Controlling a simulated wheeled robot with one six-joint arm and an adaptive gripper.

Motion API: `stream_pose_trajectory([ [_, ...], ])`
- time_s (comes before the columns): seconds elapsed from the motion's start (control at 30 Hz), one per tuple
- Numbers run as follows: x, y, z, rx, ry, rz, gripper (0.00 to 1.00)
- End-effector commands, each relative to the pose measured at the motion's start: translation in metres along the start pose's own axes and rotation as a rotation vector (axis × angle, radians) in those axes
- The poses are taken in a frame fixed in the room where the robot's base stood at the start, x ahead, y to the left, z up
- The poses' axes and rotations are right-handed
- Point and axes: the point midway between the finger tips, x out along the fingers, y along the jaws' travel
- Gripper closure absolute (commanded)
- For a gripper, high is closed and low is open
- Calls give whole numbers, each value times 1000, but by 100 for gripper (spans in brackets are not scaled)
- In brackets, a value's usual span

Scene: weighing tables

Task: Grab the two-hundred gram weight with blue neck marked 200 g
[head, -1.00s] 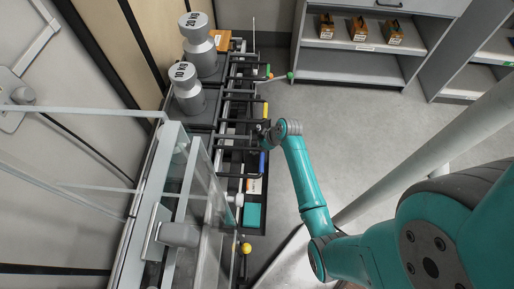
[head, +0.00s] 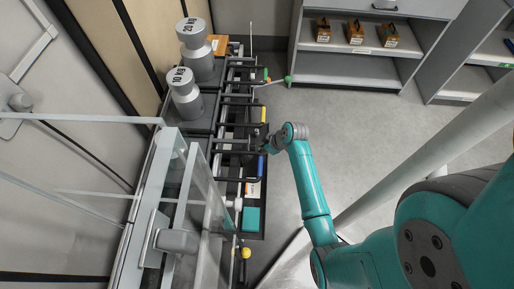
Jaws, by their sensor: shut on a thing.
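My gripper (head: 267,143) is at the right side of the long dark rack beside the tables, at the end of my teal arm. It is small and dark in this view. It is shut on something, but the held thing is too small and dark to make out. I cannot read any 200 g mark or pick out a blue neck at the jaws. A blue piece (head: 261,166) shows in the rack just below the gripper, apart from it. A yellow piece (head: 263,114) shows in the rack above the gripper.
Two large grey weights, marked 20 kg (head: 198,62) and 10 kg (head: 185,100), stand on the table at left. A glass enclosure (head: 200,195) stands nearer. Black bars (head: 240,102) cross the rack. A teal box (head: 251,220) lies below. The floor (head: 350,130) at right is clear.

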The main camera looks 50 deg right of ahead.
Motion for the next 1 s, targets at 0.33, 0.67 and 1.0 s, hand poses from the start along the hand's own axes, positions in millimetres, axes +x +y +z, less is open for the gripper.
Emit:
stream_pose_trajectory([
  [0.33, -34, 1, 58, 4, 1, 3, 100],
  [0.67, -60, 1, 105, 4, 1, 3, 100],
  [1.0, -75, 1, 130, 1, 1, 2, 100],
])
